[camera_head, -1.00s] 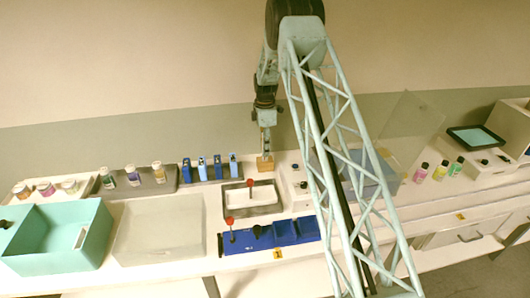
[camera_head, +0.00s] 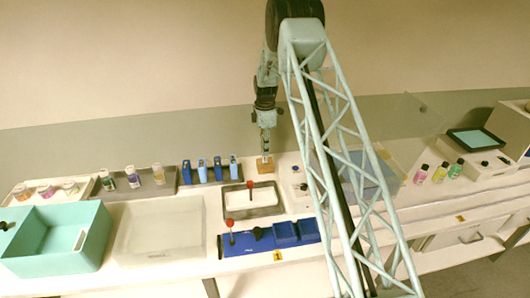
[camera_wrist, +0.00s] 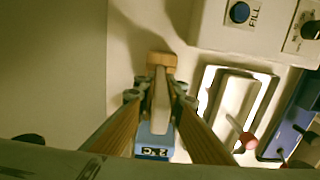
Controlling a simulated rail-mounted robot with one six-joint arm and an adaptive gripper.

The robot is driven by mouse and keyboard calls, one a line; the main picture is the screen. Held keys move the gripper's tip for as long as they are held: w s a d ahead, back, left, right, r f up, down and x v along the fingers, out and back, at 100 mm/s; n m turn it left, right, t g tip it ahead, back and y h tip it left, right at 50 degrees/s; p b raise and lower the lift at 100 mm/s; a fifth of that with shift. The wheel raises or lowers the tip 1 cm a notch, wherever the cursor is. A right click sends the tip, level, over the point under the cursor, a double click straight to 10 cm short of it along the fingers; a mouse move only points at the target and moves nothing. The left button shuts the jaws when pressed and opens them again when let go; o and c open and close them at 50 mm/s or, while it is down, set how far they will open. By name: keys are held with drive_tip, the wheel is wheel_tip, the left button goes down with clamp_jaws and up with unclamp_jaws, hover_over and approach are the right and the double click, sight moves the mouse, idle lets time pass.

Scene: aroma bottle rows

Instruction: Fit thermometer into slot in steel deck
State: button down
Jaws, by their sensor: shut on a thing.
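The thermometer has a pale stem and a blue head (camera_wrist: 153,150) with a display whose reading is only partly legible, in the wrist view. My gripper (camera_wrist: 158,97) is shut on it, with a finger on each side of the pale stem. A small wooden block (camera_wrist: 161,60) shows just past the fingertips; I cannot tell whether the thermometer touches it. In the head view my gripper (camera_head: 267,143) is right above the wooden block (camera_head: 265,164) at the back of the counter. I cannot tell for sure which piece is the steel deck, and I make out no slot.
A dark rack (camera_head: 208,182) with several blue items stands left of my gripper. In front is a grey-framed tray (camera_head: 270,209) beside a red knob. A blue panel (camera_head: 262,240) lies nearer. A white control box (camera_wrist: 220,25) is close to the fingers in the wrist view.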

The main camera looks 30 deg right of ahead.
drive_tip(key=shift+r, duration=0.15)
drive_tip(key=shift+r, duration=4.8)
drive_tip(key=shift+d, duration=0.1)
